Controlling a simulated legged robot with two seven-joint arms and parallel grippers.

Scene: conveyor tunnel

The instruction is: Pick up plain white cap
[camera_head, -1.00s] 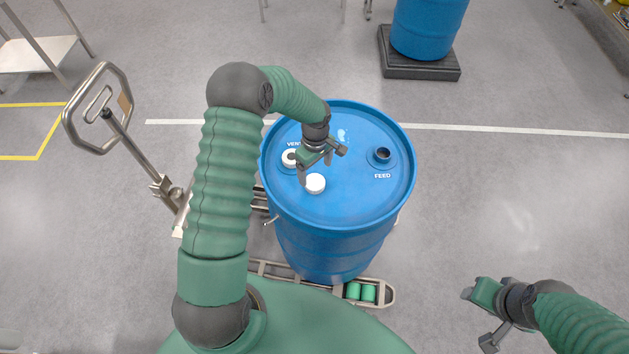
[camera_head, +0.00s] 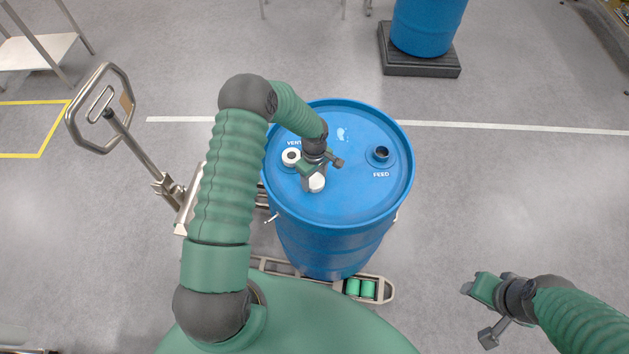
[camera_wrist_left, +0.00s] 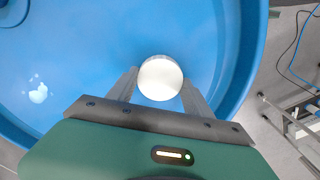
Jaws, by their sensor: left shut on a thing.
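The plain white cap (camera_head: 317,183) sits on the blue drum lid, below the VENT opening. It also shows in the left wrist view (camera_wrist_left: 160,78) as a plain white disc between the fingertips. My left gripper (camera_head: 313,181) is shut on the cap, one finger on each side; in the left wrist view the fingers (camera_wrist_left: 160,88) meet its edges. I cannot tell whether the cap is clear of the lid. My right gripper (camera_head: 478,311) is away from the drum at the lower right, above the floor; its jaw gap is not clear.
The blue drum (camera_head: 352,205) has a white ringed fitting (camera_head: 291,157) at VENT and a dark FEED opening (camera_head: 381,153). A pallet jack handle (camera_head: 100,108) stands left. Another blue drum (camera_head: 428,28) stands on a black base at the back. Floor to the right is clear.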

